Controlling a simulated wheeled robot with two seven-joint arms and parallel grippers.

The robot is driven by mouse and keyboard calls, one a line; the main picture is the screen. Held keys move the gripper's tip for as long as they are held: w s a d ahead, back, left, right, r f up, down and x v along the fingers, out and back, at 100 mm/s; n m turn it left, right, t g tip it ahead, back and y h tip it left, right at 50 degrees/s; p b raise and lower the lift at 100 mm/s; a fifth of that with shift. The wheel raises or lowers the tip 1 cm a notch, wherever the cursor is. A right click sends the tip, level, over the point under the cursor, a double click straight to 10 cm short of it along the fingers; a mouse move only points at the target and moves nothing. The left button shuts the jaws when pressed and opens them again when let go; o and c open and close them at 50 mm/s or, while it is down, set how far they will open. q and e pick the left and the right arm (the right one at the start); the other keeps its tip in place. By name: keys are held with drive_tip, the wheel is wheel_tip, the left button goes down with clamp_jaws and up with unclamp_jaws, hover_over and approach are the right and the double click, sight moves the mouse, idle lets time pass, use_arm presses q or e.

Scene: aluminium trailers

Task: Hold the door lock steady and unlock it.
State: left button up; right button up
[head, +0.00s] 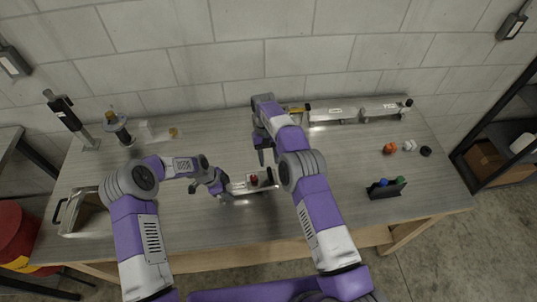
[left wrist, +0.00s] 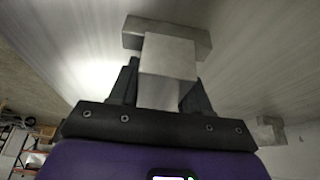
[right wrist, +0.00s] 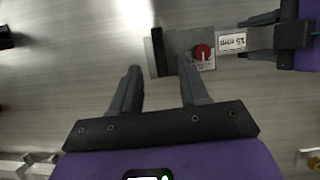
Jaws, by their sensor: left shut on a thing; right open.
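The door lock (head: 241,187) is a grey metal piece with a red round knob, in the middle of the workbench. The right wrist view shows the red knob (right wrist: 202,52) with a white pointer line, a white label beside it and a wider plate at the far end. My left gripper (head: 222,187) is shut on the lock's body; the left wrist view shows the block (left wrist: 168,58) between its fingers. My right gripper (right wrist: 160,70) is open and empty, above the bench by the lock. One fingertip overlaps the lock's edge in view; I cannot tell if it touches.
At the back of the workbench (head: 330,215) are metal rails (head: 335,114). At right are an orange piece (head: 389,148) and a dark holder (head: 386,189) with blue and green knobs. A metal box (head: 85,215) stands at left. Bench around the lock is clear.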

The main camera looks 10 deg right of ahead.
drive_tip(key=shift+v, duration=0.95)
use_arm(q)
drive_tip(key=o, duration=1.3)
